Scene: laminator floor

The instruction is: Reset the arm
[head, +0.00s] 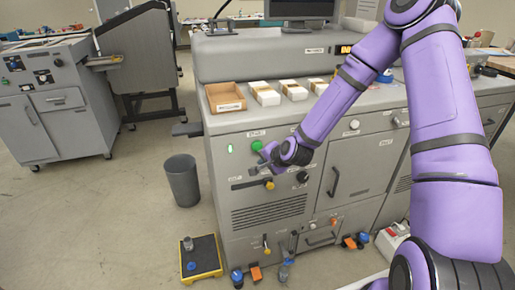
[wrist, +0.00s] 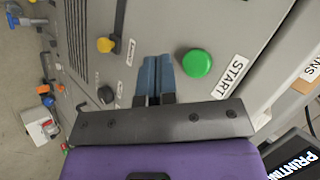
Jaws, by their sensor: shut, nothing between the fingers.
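My purple arm reaches from the right across the front of the grey laminator (head: 262,207) in the head view. My gripper (head: 262,165) is at the machine's front panel, just below the green start button (head: 256,146). In the wrist view my gripper (wrist: 152,62) shows two blue fingers shut together with nothing between them. The green button (wrist: 197,63) lies right beside the fingertips there, with a START label next to it. I cannot tell whether the fingertips touch the panel.
A yellow-knobbed lever (head: 269,184) sits below my gripper. A cardboard tray (head: 225,97) and white stacks (head: 264,93) stand on the machine top. A dark bin (head: 182,180) and a yellow-edged platform (head: 204,262) are on the floor at left. Open floor lies farther left.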

